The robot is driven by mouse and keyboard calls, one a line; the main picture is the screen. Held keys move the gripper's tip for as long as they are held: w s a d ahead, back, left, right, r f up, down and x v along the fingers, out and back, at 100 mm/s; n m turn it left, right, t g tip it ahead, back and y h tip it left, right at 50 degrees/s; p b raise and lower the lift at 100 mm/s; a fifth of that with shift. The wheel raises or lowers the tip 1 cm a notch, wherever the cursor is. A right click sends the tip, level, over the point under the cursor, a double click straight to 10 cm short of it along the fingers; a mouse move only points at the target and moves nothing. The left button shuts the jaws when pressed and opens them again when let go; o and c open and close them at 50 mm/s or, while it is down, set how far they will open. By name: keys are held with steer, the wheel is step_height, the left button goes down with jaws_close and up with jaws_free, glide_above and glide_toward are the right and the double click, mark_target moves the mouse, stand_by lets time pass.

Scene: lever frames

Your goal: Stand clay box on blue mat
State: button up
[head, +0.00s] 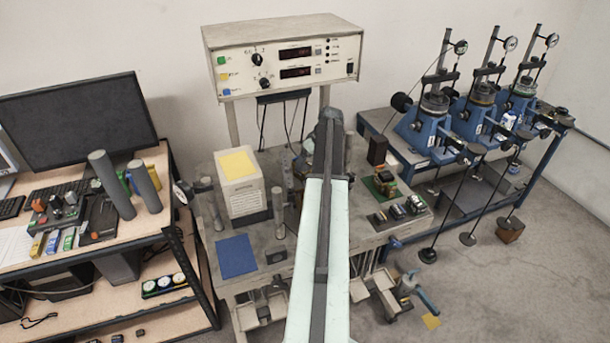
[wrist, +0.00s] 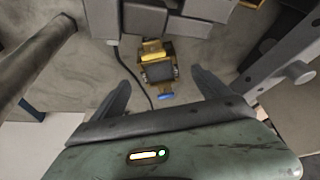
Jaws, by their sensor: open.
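The blue mat (head: 237,256) lies flat and bare on the front left of the middle table. I cannot tell for sure which thing is the clay box. A small dark brown box (head: 377,149) stands upright at the back of that table, right of my arm, and may be it. In the head view my arm hides the gripper's fingertips. In the wrist view my gripper (wrist: 161,78) is open, its fingers apart, with a small yellow and dark device with a blue end (wrist: 158,72) showing between them; they do not hold it.
A beige cabinet (head: 245,201) with a yellow top stands behind the mat, with grey posts around it. A control unit (head: 285,60) rises at the back. Small devices (head: 385,184) fill the table's right side. Blue lever frames (head: 430,128) stand farther right.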

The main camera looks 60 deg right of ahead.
mark_target(304, 168)
steer(key=b+x, duration=0.6)
steer(key=x, duration=0.1)
steer(key=shift+w+d+f, duration=0.15)
steer(key=shift+w+f, duration=0.05)
steer(key=shift+w, duration=0.05)
steer(key=shift+r, duration=0.2)
jaws_close()
steer(key=shift+r, duration=0.15)
